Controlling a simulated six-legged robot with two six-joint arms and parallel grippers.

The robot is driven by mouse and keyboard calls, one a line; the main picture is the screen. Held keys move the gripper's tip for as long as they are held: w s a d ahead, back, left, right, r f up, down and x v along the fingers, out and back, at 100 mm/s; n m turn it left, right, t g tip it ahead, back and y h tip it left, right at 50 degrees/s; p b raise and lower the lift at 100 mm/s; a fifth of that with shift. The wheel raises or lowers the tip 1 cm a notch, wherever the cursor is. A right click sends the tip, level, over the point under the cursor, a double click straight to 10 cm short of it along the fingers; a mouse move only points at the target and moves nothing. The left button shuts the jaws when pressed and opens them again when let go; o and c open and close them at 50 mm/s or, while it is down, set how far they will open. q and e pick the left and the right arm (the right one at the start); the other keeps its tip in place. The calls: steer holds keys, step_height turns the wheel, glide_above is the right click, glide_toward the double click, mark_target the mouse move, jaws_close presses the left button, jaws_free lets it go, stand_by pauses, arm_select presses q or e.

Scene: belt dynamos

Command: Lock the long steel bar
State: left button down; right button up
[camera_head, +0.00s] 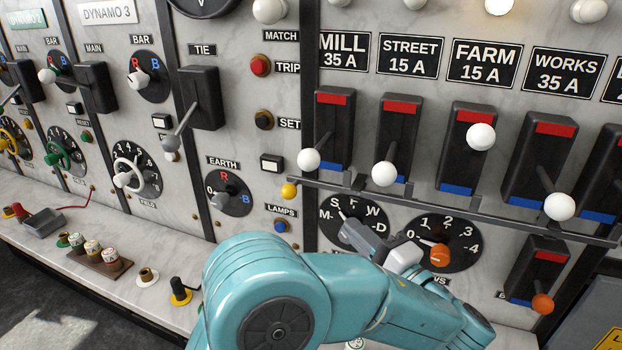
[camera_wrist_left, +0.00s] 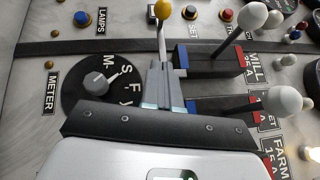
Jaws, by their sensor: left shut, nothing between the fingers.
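The long steel bar (camera_head: 460,212) runs across the panel below the row of feeder switches, sloping down to the right in the head view. My left gripper (camera_head: 343,215) is shut and empty, just below the bar's left part, in front of the meter dial (camera_head: 345,232). My right gripper is not in view.
White-knobbed switches for MILL (camera_head: 308,159), STREET (camera_head: 385,173), FARM (camera_head: 480,136) and WORKS (camera_head: 559,206) stand close above the bar. FARM's knob is higher on its switch. An orange-knobbed dial (camera_head: 440,254) is beside my gripper. A marble ledge (camera_head: 100,290) lies lower left.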

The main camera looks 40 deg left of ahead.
mark_target(289, 199)
arm_select(q)
steer(key=w+a+r+p, duration=0.1)
steer(key=a+p, duration=0.2)
steer(key=a, duration=0.7)
steer(key=shift+r, duration=0.2)
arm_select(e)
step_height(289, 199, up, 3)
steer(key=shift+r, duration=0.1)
arm_select(q)
steer(key=shift+s, duration=0.1)
steer(key=a+b, duration=0.1)
steer(key=a, duration=0.1)
steer(key=s+a, duration=0.1)
steer(key=a, duration=0.1)
steer(key=shift+a+b, duration=0.2)
steer(key=shift+b, duration=0.2)
steer(key=shift+s+d+r, duration=0.1)
steer(key=shift+r, duration=0.05)
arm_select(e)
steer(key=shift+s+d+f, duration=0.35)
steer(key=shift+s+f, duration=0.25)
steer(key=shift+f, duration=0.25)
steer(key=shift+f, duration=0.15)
